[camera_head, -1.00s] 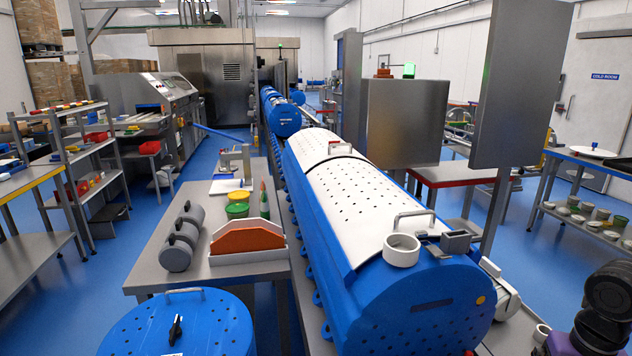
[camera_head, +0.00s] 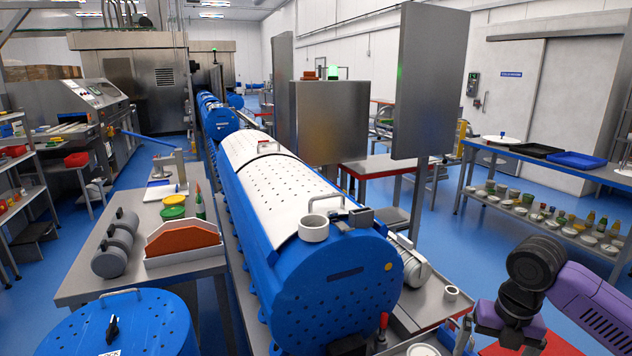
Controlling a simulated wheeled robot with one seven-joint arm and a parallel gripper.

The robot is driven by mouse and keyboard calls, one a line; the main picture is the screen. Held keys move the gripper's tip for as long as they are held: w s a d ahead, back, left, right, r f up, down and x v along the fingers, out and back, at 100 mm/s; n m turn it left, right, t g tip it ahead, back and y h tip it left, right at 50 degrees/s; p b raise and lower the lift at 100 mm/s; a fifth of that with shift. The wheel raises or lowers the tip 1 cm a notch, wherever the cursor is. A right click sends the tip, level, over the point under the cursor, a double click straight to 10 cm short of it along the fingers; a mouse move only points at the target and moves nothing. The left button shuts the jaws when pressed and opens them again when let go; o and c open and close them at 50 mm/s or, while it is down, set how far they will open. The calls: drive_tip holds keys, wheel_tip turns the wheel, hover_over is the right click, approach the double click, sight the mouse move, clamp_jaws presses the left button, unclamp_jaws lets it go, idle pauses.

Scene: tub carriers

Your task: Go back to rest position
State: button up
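My arm, with dark joints and a purple link, shows at the lower right of the head view.
A round blue lid (camera_head: 150,330) is at lower left. A shelf table (camera_head: 560,172) stands at right. Blue floor (camera_head: 470,235) is clear between.

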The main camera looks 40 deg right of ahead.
drive_tip(key=w+a+r+m+t+h, duration=0.1)
drive_tip(key=w+r+m+t, duration=0.45)
drive_tip(key=w, duration=0.45)
drive_tip(key=w+a+r+m+t, duration=0.2)
drive_tip(key=w+r+m+t, duration=0.25)
drive_tip(key=w+r, duration=0.4)
drive_tip(key=w+a+r+m+t+h, duration=0.3)
drive_tip(key=w+a+r+m+t, duration=0.2)
drive_tip(key=a+r+m+t, duration=0.5)
drive_tip(key=s+a+f+m+g+y, duration=0.1)
drive_tip(key=s+a+f+g, duration=0.1)
drive_tip(key=s+a+f, duration=0.5)
drive_tip(key=s+a+f+m+g+y, duration=0.1)
drive_tip(key=s+a+f, duration=0.7)
drive_tip(key=s, duration=0.9)
drive_tip(key=s+a+f+m+g+y, duration=0.2)
drive_tip(key=s+a+f, duration=0.5)
drive_tip(key=s, duration=0.5)
drive_tip(key=shift+s+a+f+m+g, duration=0.2)
drive_tip(key=shift+s+a+m+g, duration=0.15)
drive_tip(key=shift+a+g, duration=0.25)
